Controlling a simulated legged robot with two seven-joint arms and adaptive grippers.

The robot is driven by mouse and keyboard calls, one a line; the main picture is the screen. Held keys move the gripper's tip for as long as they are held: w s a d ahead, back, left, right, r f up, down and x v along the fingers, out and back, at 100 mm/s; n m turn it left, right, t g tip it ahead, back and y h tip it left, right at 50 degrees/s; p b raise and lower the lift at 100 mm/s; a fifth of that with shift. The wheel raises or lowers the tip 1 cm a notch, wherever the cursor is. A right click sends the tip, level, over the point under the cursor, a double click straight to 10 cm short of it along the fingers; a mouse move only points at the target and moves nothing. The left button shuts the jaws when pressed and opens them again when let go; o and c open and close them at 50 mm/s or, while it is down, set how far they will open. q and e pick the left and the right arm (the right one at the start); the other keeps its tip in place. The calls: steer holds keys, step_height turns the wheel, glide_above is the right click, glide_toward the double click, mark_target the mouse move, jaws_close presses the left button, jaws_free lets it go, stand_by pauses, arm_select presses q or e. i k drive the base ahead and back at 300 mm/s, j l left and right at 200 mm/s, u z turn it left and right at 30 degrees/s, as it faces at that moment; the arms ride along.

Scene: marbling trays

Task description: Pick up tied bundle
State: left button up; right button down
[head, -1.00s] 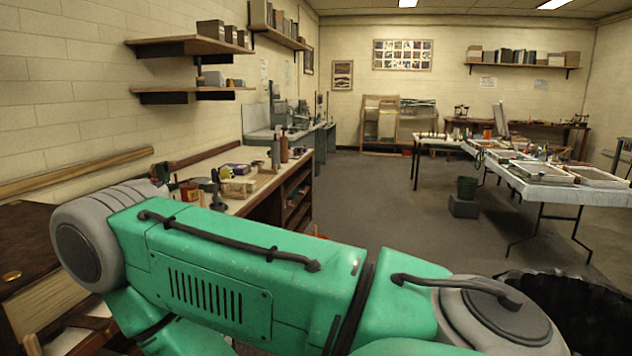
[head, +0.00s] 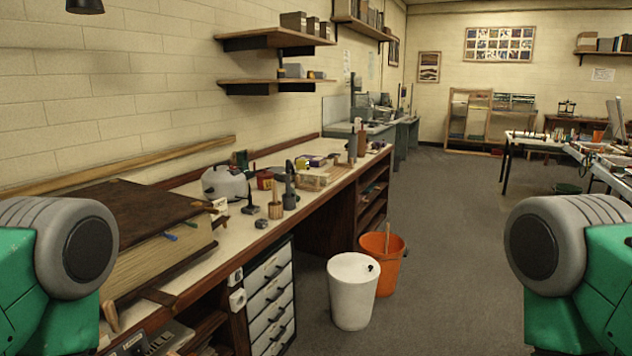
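I cannot make out a tied bundle for certain in the head view. A large thick block with a dark brown cover (head: 95,222) lies on the near left end of the workbench, with small blue-handled items at its side. Several small tools and jars stand on the bench beyond it. Neither gripper is in view. Only green and grey parts of my own arms show at the left and right edges, and the left one hides part of the block's near side.
The long workbench (head: 222,245) runs along the left wall, with white drawers (head: 270,305) below. A white bin (head: 352,290) and an orange bucket (head: 382,260) stand on the floor beside it. Floor (head: 455,240) to the right is clear. Tables stand at the far right.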

mark_target(307, 176)
steer(key=i+l+z, duration=0.1)
steer(key=i, duration=0.4)
steer(key=i+l+z, duration=0.15)
steer(key=i, duration=0.35)
